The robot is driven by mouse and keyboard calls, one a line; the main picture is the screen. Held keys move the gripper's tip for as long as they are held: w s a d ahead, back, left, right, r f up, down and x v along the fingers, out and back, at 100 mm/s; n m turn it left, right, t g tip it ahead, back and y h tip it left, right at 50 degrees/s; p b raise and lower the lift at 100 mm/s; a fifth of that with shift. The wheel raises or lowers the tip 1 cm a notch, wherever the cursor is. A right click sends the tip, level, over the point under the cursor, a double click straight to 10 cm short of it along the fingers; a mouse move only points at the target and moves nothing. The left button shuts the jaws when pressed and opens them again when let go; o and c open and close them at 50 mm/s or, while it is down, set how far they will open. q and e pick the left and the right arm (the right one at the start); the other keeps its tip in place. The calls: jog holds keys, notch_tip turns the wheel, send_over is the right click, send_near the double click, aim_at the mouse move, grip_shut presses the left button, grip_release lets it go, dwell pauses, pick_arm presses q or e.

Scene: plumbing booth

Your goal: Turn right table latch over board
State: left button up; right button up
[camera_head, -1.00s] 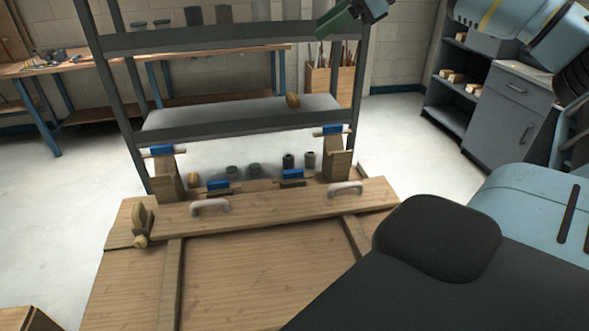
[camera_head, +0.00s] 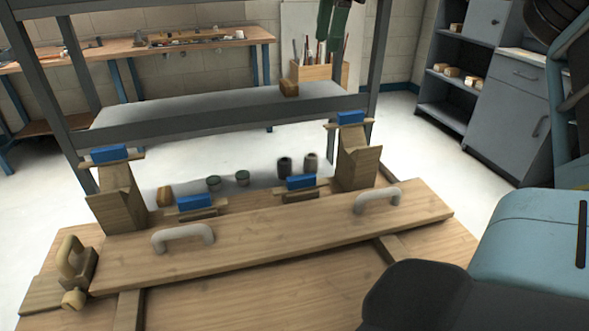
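A long wooden board (camera_head: 290,232) with two pale handles (camera_head: 183,237) (camera_head: 377,199) lies across the wooden table (camera_head: 260,296). A wooden latch with a rounded grip and knob (camera_head: 78,268) stands at the board's left end. I cannot make out a matching latch at the board's right end. My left gripper is not in view.
Wooden posts (camera_head: 120,205) (camera_head: 357,165) with blue-topped clamps stand behind the board, with lower blue clamps (camera_head: 195,202) (camera_head: 301,183) between them. Small dark cylinders (camera_head: 284,166) are behind. A grey shelf frame (camera_head: 220,121) stands beyond. My own body covers the lower right.

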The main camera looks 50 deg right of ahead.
jog(key=g+b, duration=0.2)
jog(key=b, duration=1.5)
send_over(303, 177)
notch_tip(303, 177, down, 26)
jog(key=shift+d, duration=0.1)
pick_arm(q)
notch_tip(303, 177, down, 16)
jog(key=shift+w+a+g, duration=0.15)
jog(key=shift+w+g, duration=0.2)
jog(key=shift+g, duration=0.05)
pick_arm(e)
jog(key=shift+f, duration=0.2)
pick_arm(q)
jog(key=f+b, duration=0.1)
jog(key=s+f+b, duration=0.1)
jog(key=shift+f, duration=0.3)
pick_arm(e)
notch_tip(303, 177, down, 7)
jog(key=shift+f, duration=0.15)
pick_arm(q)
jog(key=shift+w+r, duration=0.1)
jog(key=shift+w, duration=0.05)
pick_arm(e)
grip_shut()
